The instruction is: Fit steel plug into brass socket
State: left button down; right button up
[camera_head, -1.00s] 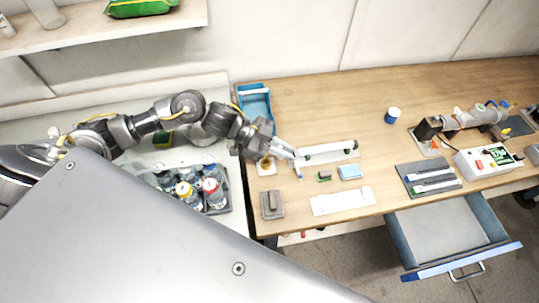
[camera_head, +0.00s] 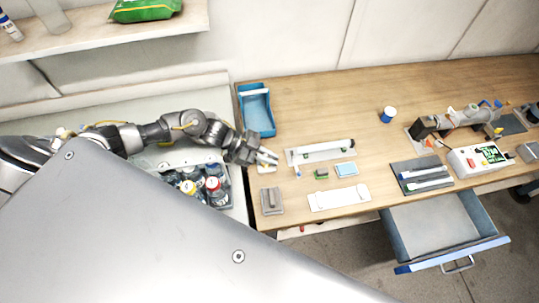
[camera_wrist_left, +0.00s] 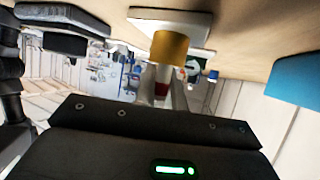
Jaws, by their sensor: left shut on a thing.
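My left gripper (camera_head: 268,157) is over the left end of the wooden bench, close above a small pale base plate (camera_head: 266,168). In the left wrist view, which has the bench at the top, the brass socket (camera_wrist_left: 170,49) is a short gold cylinder on that plate. The two fingers (camera_wrist_left: 163,88) point at the socket. They are shut on a small pale grey piece (camera_wrist_left: 163,74), which seems to be the steel plug, mostly hidden between them. It lines up with the socket; I cannot tell whether it is inside. My right gripper does not show.
A blue bin (camera_head: 257,112) stands behind the gripper, and a grey block (camera_head: 271,201) lies in front. A white holder with a tube (camera_head: 321,151) lies to the right. A tray of bottles (camera_head: 222,192) is to the left. A drawer (camera_head: 435,230) stands open.

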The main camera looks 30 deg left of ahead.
pick_arm(q)
jog(key=shift+f, duration=0.2)
jog(key=c, duration=1.5)
grip_release()
jog(key=shift+r, duration=0.15)
jog(key=b+v, duration=0.4)
jog(key=v, duration=0.8)
